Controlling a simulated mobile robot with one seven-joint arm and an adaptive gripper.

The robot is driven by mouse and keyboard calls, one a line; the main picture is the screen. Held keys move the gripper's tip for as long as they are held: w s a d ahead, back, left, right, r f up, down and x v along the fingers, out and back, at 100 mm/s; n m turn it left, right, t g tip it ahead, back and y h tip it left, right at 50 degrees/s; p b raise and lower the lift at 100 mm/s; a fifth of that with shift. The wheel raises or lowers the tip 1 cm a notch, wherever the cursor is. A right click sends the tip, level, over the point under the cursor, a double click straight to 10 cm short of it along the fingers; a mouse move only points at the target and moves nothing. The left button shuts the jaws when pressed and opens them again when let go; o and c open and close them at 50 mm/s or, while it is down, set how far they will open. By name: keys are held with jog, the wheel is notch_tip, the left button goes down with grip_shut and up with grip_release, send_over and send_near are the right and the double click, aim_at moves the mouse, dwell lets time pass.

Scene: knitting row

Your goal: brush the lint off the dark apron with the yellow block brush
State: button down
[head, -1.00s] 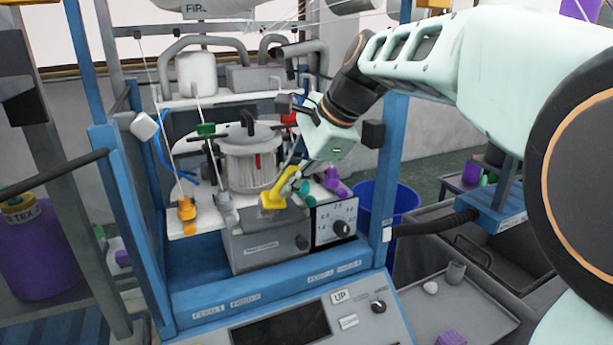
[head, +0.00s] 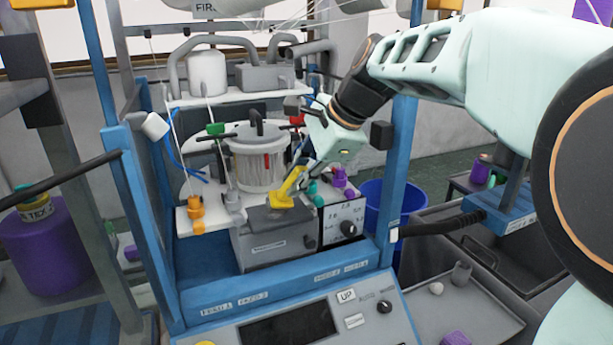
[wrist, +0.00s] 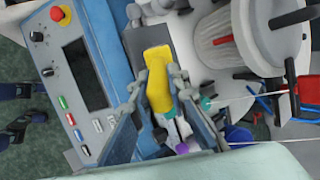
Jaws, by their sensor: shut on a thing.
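My gripper (head: 305,175) is shut on the yellow block brush (head: 284,197). In the wrist view the brush (wrist: 158,78) lies between the two fingers of the gripper (wrist: 160,98). In the head view the brush is tilted, its block low and its handle up toward the gripper. The block is over the dark apron (head: 264,216), the dark top of the grey box at the front of the machine. I cannot tell whether the bristles touch it. Lint is too small to make out, and the brush hides part of the apron.
A clear pot (head: 258,165) stands just behind the brush. An orange piece (head: 195,208) is at left, and purple and teal cones (head: 339,178) are close at right. A dial panel (head: 341,222) and blue frame post (head: 398,160) stand to the right. Thin yarns run above.

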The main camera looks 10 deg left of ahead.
jog(key=shift+w+d, duration=1.1)
jog(key=shift+d, duration=0.65)
jog(key=s+a, duration=0.3)
jog(key=a, duration=0.3)
jog(key=shift+s, duration=0.4)
jog(key=shift+r, duration=0.1)
jog(key=shift+r, duration=2.85)
jog(key=shift+r, duration=0.1)
jog(key=shift+r, duration=1.45)
